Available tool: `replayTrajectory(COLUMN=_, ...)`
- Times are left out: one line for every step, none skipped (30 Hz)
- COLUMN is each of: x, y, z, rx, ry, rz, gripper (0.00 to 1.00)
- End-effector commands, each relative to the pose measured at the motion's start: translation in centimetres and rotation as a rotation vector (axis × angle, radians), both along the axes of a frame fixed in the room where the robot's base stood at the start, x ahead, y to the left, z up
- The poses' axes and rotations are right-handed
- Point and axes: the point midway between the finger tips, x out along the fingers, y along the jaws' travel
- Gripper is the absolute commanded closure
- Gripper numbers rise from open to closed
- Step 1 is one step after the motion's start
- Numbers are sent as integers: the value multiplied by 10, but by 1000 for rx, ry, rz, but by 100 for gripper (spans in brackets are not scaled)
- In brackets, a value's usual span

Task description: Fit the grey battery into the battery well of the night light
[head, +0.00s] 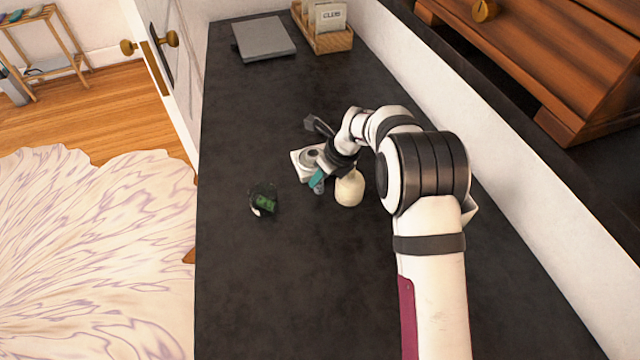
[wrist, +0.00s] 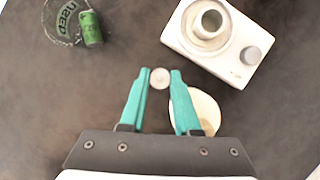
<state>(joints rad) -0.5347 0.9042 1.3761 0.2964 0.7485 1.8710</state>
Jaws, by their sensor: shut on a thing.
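The grey battery (wrist: 160,78) shows as a round, pale end between the teal fingertips of my gripper (wrist: 160,76), which is shut on it. In the head view my gripper (head: 317,180) is low at the near side of a white box; the battery is hard to make out there. The white box, which looks like the night light (wrist: 186,40), has a raised round collar with an open well (wrist: 212,20) and a grey knob on top. It also shows in the head view (head: 299,166). In the wrist view the battery is apart from the well, below and left of it.
A cream rounded object (head: 349,188) stands close beside my gripper, partly behind a finger in the wrist view (wrist: 207,108). A clear dish marked USED (wrist: 62,35) holds a green battery (wrist: 92,30). A grey flat box (head: 263,38) and wooden card tray (head: 328,42) are far back. The near counter is clear.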

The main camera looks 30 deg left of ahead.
Motion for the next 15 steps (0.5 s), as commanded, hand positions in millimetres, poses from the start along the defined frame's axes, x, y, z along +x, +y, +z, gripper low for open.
replayTrajectory(x=1, y=1, z=16, rx=3, ry=-5, rz=1, gripper=100)
replayTrajectory(x=1, y=1, z=24, rx=3, ry=-5, rz=1, gripper=100)
replayTrajectory(x=1, y=1, z=34, rx=3, ry=-5, rz=1, gripper=100)
replayTrajectory(x=1, y=1, z=42, rx=3, ry=-4, rz=1, gripper=100)
replayTrajectory(x=1, y=0, z=49, rx=2, ry=-4, rz=2, gripper=100)
replayTrajectory(x=1, y=1, z=57, rx=2, ry=-3, rz=0, gripper=100)
replayTrajectory(x=2, y=0, z=62, rx=2, ry=-3, rz=-3, gripper=100)
replayTrajectory(x=4, y=-1, z=66, rx=2, ry=-4, rz=-11, gripper=100)
replayTrajectory(x=9, y=-4, z=72, rx=3, ry=-7, rz=-30, gripper=100)
replayTrajectory(x=15, y=-7, z=77, rx=5, ry=-11, rz=-51, gripper=100)
replayTrajectory(x=21, y=-11, z=81, rx=6, ry=-15, rz=-77, gripper=100)
replayTrajectory(x=32, y=-18, z=87, rx=9, ry=-23, rz=-118, gripper=100)
replayTrajectory(x=39, y=-22, z=90, rx=11, ry=-28, rz=-148, gripper=100)
replayTrajectory(x=47, y=-28, z=94, rx=14, ry=-35, rz=-182, gripper=100)
replayTrajectory(x=57, y=-35, z=98, rx=17, ry=-42, rz=-224, gripper=100)
